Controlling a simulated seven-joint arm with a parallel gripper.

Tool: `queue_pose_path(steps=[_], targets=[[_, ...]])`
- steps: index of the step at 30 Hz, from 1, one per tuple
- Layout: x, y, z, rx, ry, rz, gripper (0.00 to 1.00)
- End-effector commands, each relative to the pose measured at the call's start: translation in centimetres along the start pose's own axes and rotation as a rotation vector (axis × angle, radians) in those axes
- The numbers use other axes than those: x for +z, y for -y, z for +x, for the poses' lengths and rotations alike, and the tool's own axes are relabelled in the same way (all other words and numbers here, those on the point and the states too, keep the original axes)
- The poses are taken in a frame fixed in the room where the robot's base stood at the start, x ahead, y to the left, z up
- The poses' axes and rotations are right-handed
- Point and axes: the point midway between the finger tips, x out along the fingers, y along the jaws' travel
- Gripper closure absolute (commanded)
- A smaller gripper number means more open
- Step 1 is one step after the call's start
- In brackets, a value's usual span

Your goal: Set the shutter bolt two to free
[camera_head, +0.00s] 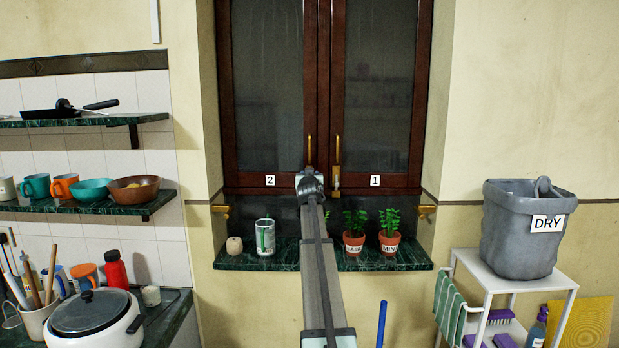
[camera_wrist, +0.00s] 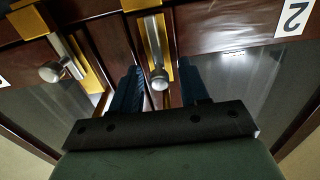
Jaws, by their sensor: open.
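The left shutter (camera_head: 268,85) bears label 2 (camera_head: 270,180) and the right shutter (camera_head: 380,85) bears label 1 (camera_head: 375,180). Both look closed. In the wrist view label 2 (camera_wrist: 292,18) is upside down at the top right. Bolt two (camera_wrist: 158,78), a silver rod with a round knob on a gold plate, sits between the fingers of my gripper (camera_wrist: 160,88). The fingers are open on either side of it; I cannot tell whether they touch it. In the head view my gripper (camera_head: 310,184) hides bolt two. Bolt one (camera_head: 336,180) is just right; its knob (camera_wrist: 52,72) also shows in the wrist view.
My arm passes over the sill between the can and the plants. A grey DRY bin (camera_head: 520,240) stands at right.

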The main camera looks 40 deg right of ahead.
Motion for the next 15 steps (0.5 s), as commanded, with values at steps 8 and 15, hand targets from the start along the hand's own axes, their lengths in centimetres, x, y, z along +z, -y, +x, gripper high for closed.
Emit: queue_pose_path(steps=[8, 15], targets=[[0.1, 0.0, -2.3, 0.0, 0.0, 0.0, 0.55], [0.1, 0.0, -6.5, 0.0, 0.0, 0.0, 0.55]])
